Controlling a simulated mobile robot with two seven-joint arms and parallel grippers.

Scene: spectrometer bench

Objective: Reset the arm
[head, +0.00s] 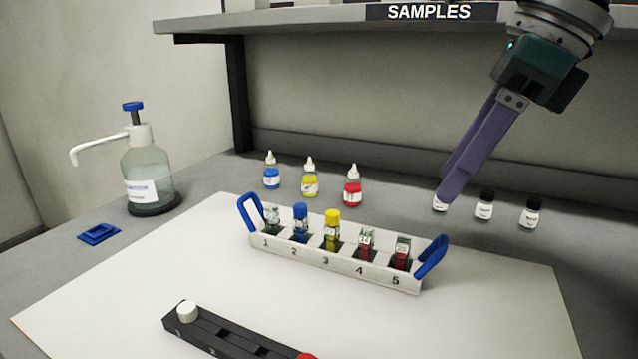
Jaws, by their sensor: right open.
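My right gripper (446,192) comes in from the upper right, with its long purple fingers pointing down and left. It is open and I see nothing held in it. Its tips are in front of a small white bottle (440,203) at the back of the bench and partly hide it. The tips appear above and behind the right end of the white rack (335,275). I cannot tell whether they touch the bottle. My left gripper is not in view.
The rack has blue handles and numbered slots holding several vials, two with blue (300,222) and yellow (333,230) caps. Dropper bottles (310,182) stand behind it. A dispenser bottle (145,170) stands left. A black holder (225,335) lies in front. A SAMPLES shelf (300,16) overhangs the back.

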